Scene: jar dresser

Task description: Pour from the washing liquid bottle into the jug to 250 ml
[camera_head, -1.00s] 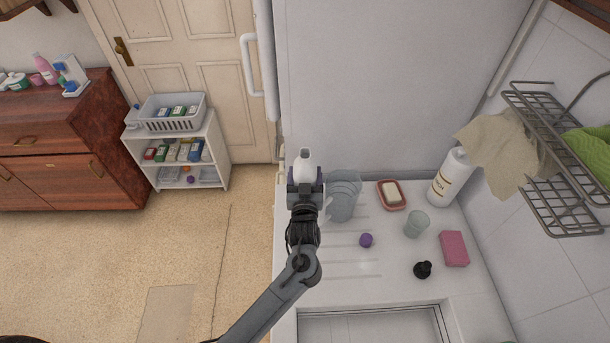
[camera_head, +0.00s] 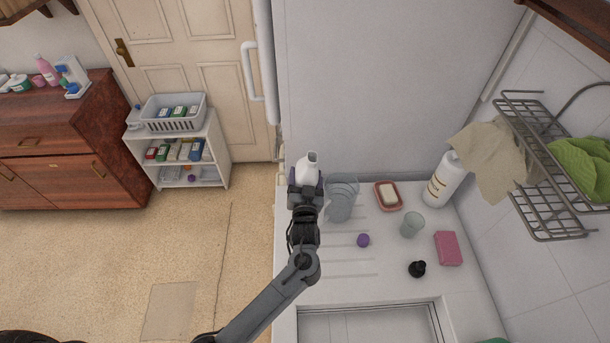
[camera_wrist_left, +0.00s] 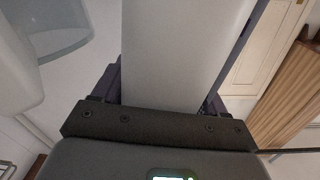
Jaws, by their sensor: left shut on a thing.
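My left gripper (camera_head: 305,188) is shut on a white bottle (camera_head: 308,169), which I take to be the washing liquid bottle. The bottle is above the counter's left side, its narrow neck leaning slightly right toward the jug. No liquid stream shows. The clear jug (camera_head: 341,199) stands on the counter just right of the gripper. Its level marks are too small to read. In the left wrist view the bottle's pale body (camera_wrist_left: 184,55) fills the space between the jaws, and the jug's clear rim (camera_wrist_left: 62,38) shows at upper left. My right gripper is out of view.
On the white counter (camera_head: 330,268) are a purple cap (camera_head: 363,240), a glass (camera_head: 412,225), a soap dish (camera_head: 388,196), a pink sponge (camera_head: 448,248), a black stopper (camera_head: 417,269) and another white bottle (camera_head: 444,180). A wire rack (camera_head: 545,190) hangs at right.

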